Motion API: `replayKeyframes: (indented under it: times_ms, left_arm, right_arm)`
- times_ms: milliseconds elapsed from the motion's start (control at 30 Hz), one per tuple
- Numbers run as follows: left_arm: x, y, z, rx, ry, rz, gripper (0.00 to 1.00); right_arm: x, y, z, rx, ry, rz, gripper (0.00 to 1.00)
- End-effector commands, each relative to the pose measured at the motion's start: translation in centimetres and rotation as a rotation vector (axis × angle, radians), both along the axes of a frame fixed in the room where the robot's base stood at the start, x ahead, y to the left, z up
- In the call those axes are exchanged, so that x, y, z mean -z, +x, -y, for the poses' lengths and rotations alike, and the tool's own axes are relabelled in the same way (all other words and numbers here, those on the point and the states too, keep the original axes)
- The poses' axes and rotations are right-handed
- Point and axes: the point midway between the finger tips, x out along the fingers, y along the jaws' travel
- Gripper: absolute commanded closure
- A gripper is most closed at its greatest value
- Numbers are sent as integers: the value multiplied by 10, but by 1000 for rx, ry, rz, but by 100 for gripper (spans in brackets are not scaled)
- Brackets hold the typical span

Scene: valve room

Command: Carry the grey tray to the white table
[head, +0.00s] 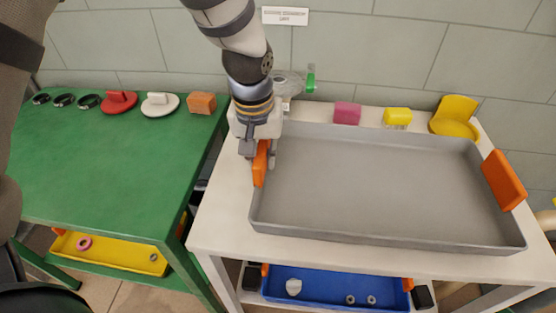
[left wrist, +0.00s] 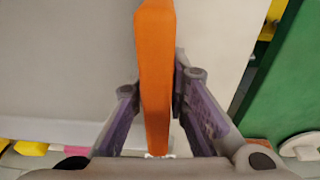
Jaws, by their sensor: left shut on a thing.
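The grey tray (head: 380,185) is large and shallow, with an orange handle at each end. It sits at the white table (head: 215,225), appearing to rest on its top. My left gripper (head: 260,165) is shut on the tray's left orange handle (head: 259,170). In the left wrist view the orange handle (left wrist: 155,75) stands between the two fingers of the left gripper (left wrist: 158,110). The right orange handle (head: 504,180) is free, with no gripper on it. My right gripper is not in view.
A green table (head: 100,160) stands at left, with red and white lidlike pieces, an orange block and black rings along its back. A yellow tray (head: 110,252) is below it, a blue tray (head: 330,288) below the white table. Pink and yellow blocks line the white table's back.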

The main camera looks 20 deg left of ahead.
Motion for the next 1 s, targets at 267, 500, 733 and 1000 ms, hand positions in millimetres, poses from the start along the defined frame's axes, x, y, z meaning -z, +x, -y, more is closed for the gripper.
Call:
replayKeyframes:
  times_ms: [267, 500, 733, 1000]
  left_arm:
    - [41, 5, 4, -1, -1, -4, 100]
    - [38, 7, 4, -2, -1, 7, 100]
    - [39, 6, 3, 0, 0, 2, 65]
    - [33, 6, 4, -1, 0, 4, 65]
  right_arm:
    - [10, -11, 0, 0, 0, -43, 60]
    - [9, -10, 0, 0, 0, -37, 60]
    - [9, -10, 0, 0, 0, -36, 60]
    - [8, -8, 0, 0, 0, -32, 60]
